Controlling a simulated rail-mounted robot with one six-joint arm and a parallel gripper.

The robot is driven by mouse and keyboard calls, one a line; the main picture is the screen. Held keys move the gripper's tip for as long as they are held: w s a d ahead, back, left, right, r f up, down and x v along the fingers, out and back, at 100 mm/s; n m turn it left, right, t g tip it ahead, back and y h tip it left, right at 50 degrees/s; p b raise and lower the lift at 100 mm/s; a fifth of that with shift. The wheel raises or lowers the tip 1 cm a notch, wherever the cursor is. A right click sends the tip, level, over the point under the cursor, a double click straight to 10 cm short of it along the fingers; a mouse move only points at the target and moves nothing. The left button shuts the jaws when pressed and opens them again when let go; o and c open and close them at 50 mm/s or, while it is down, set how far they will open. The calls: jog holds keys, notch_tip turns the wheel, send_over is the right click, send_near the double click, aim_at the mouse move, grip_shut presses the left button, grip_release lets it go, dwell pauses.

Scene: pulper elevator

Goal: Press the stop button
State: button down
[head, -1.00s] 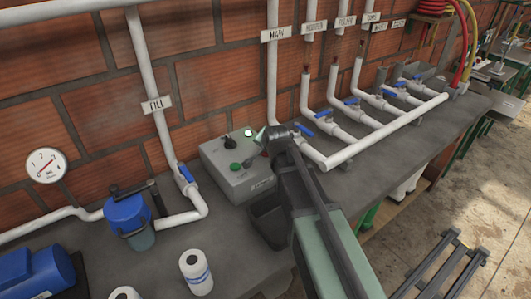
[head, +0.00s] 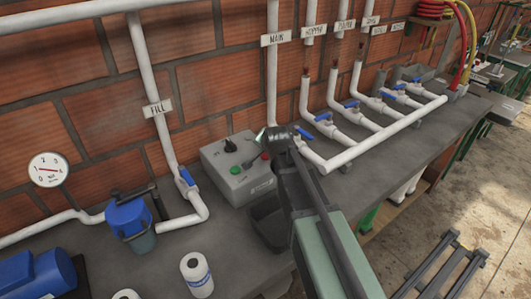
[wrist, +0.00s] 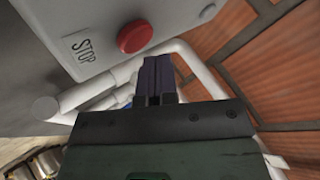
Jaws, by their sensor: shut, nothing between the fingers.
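The grey control box (head: 238,168) stands on the bench against the brick wall. In the wrist view the red stop button (wrist: 135,37) is on its face beside the "STOP" label (wrist: 82,48). The red button also shows in the head view (head: 265,155), close to my wrist. My gripper (wrist: 155,62) is shut and empty, its dark fingertips just beside the button's edge in the wrist view. I cannot tell whether they touch it. A green button (head: 235,170) and a black knob (head: 230,145) are on the same box.
White pipes with blue-handled valves (head: 323,117) run close to the right of the box. The "FILL" pipe (head: 165,140) rises at its left. A dark open bin (head: 268,222) sits in front. A pressure gauge (head: 48,170) hangs at the far left.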

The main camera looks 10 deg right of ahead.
aim_at(267, 155)
jog(key=shift+r, duration=0.15)
notch_tip(267, 155, up, 5)
jog(key=p, duration=0.5)
jog(key=shift+r, duration=0.1)
dwell(0.7)
jog(key=s+f+n+g, duration=0.2)
jog(key=s+n+g, duration=0.2)
jog(key=s, duration=0.8)
jog(key=s+f+n+g, duration=0.3)
jog(key=s+n+g, duration=0.2)
jog(key=s, duration=0.8)
jog(key=shift+a+f, duration=0.25)
jog(key=c, duration=1.8)
grip_release()
